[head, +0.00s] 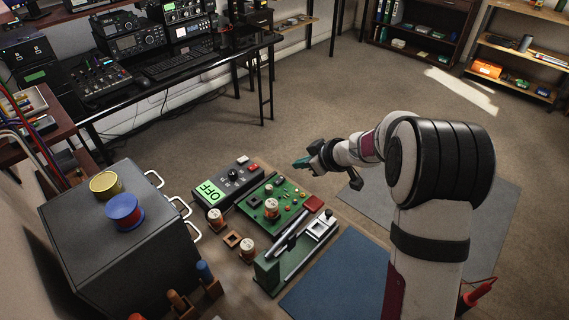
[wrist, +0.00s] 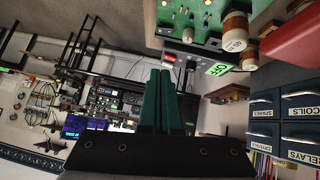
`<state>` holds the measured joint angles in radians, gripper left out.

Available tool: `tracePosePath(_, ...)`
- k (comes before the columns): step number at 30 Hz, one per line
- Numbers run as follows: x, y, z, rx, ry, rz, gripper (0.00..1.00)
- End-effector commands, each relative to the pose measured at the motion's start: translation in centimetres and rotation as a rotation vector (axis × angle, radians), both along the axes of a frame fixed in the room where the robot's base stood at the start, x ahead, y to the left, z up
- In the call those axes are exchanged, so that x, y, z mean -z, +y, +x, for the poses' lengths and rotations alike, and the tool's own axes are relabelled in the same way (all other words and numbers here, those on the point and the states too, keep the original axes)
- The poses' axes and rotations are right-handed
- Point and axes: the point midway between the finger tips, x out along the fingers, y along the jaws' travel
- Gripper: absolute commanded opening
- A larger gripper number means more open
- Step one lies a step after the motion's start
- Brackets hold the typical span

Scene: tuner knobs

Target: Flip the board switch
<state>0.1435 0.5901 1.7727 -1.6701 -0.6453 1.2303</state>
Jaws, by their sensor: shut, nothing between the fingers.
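The green circuit board (head: 285,190) lies on the floor, carrying small parts and copper-wound coils (head: 271,207). Behind the board is a dark control box (head: 232,183) with a knob and a green display reading OFF (head: 212,192). My gripper (head: 302,163) is shut and empty, above and to the right of the board's far side, apart from it.
A green stand with metal rails (head: 290,248) lies in front of the board. A dark cabinet (head: 120,252) with handles and wire spools stands at left. A desk with radios (head: 140,45) is behind. The far floor is clear.

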Motion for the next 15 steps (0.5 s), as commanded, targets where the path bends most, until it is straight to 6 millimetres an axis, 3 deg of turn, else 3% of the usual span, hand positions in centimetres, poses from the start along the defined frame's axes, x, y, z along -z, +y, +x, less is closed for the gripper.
tracePosePath(8, 0.3, 0.2, 0.3, 0.001, -0.002, 0.0, 0.0)
tracePosePath(15, 3.5, 2.2, 2.8, 0.001, -0.001, 0.0, 0.0)
